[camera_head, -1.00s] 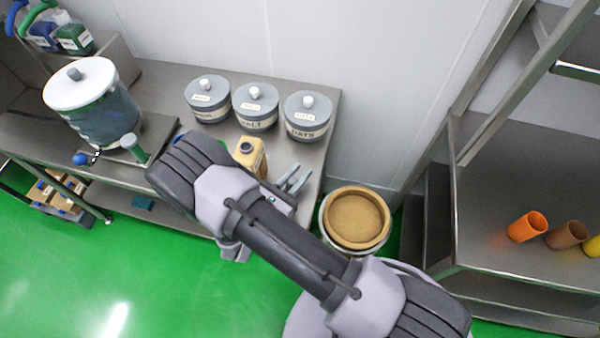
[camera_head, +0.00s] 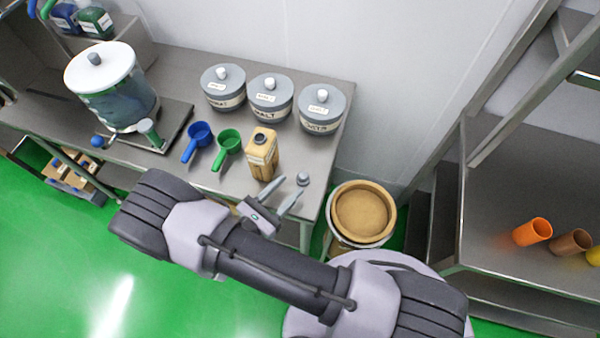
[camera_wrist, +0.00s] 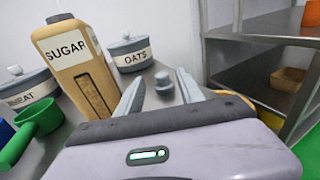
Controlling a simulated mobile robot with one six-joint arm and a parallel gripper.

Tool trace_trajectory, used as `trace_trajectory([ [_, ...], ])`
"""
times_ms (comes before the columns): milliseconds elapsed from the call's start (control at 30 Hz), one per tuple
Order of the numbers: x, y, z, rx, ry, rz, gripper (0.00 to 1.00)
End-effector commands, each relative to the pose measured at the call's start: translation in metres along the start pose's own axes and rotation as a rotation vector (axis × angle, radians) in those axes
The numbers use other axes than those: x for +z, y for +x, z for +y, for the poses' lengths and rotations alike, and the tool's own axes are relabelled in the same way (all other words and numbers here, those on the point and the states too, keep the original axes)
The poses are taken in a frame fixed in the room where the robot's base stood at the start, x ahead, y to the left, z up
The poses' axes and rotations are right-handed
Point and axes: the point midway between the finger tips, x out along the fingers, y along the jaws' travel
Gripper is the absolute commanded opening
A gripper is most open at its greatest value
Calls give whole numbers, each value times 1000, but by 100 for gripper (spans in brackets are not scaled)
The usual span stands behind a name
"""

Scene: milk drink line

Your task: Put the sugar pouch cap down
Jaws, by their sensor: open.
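The sugar pouch (camera_head: 262,153) stands upright and uncapped on the steel counter; its SUGAR label shows in the wrist view (camera_wrist: 75,60). The small grey sugar pouch cap (camera_head: 303,179) appears to rest on the counter to the right of the pouch, close to the counter's right edge. My gripper (camera_head: 284,188) is open and empty, with its fingers pointing toward the cap. In the wrist view the cap (camera_wrist: 163,81) shows between the two spread fingertips (camera_wrist: 160,77), apart from both.
Three lidded canisters stand behind, including the OATS one (camera_head: 320,110). A blue scoop (camera_head: 198,137) and a green scoop (camera_head: 229,145) lie left of the pouch. A round tan-topped bin (camera_head: 361,212) stands on the floor beyond the counter's right end.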

Motion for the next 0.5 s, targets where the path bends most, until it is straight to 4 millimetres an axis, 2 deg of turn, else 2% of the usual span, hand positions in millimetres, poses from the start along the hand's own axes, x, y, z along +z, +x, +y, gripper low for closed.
trace_trajectory([
  [133,1,-18,1,2,1,0,45],
  [333,5,-20,0,-20,15,8,45],
  [367,11,-17,-1,-46,33,19,45],
  [433,37,-5,-8,-168,118,70,45],
  [500,76,11,-26,-367,264,155,45],
])
